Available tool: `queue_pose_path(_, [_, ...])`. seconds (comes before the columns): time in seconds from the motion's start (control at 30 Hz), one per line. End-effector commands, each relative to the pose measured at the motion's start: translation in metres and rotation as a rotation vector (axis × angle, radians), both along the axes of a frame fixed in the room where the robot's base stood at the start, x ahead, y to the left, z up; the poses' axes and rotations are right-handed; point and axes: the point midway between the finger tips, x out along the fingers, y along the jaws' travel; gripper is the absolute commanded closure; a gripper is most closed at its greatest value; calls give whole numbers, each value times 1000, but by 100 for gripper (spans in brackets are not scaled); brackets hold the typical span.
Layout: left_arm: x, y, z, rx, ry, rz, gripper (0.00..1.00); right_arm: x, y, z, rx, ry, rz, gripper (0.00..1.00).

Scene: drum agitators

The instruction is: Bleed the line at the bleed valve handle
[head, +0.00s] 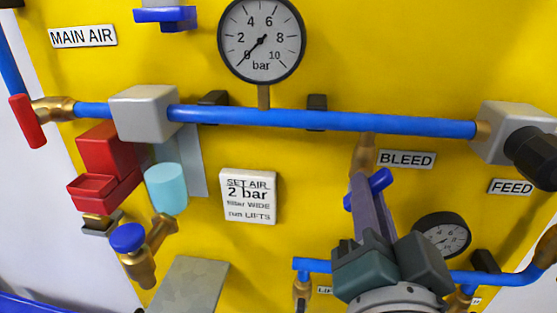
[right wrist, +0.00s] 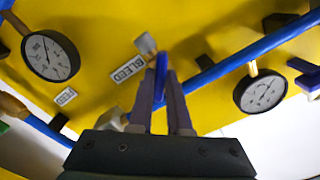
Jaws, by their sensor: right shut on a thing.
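The bleed valve handle (head: 379,181) is a blue lever below a brass fitting (head: 364,152) on the blue pipe, left of the BLEED label (head: 407,159). My right gripper (head: 362,192) comes up from below and its fingers are shut on this handle. In the right wrist view the blue handle (right wrist: 161,68) stands between the two finger tips of the gripper (right wrist: 162,85). The fingers hide part of the handle in the head view. My left gripper is in neither view.
A large gauge (head: 262,40) above the pipe has its needle near 0 bar. A smaller gauge (head: 442,236) sits right of my right gripper. A black knob (head: 532,155) is at the right. A red lever (head: 27,121) and a blue knob (head: 127,237) are at the left.

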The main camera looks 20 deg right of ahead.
Motion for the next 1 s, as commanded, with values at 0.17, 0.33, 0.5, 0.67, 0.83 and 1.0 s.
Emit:
queue_pose_path(0.17, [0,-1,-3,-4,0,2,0,-1,0,-2,102,-58,-1,100])
queue_pose_path(0.33, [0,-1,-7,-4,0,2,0,-1,0,-2,230,-138,-1,100])
queue_pose_path(0.5, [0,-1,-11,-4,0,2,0,-1,0,-2,369,-223,-1,100])
queue_pose_path(0.67, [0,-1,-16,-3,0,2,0,0,1,-2,489,-297,0,100])
queue_pose_path(0.83, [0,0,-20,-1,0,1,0,0,1,-2,600,-365,0,100])
queue_pose_path(1.0, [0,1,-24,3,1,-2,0,0,1,-2,683,-416,2,100])
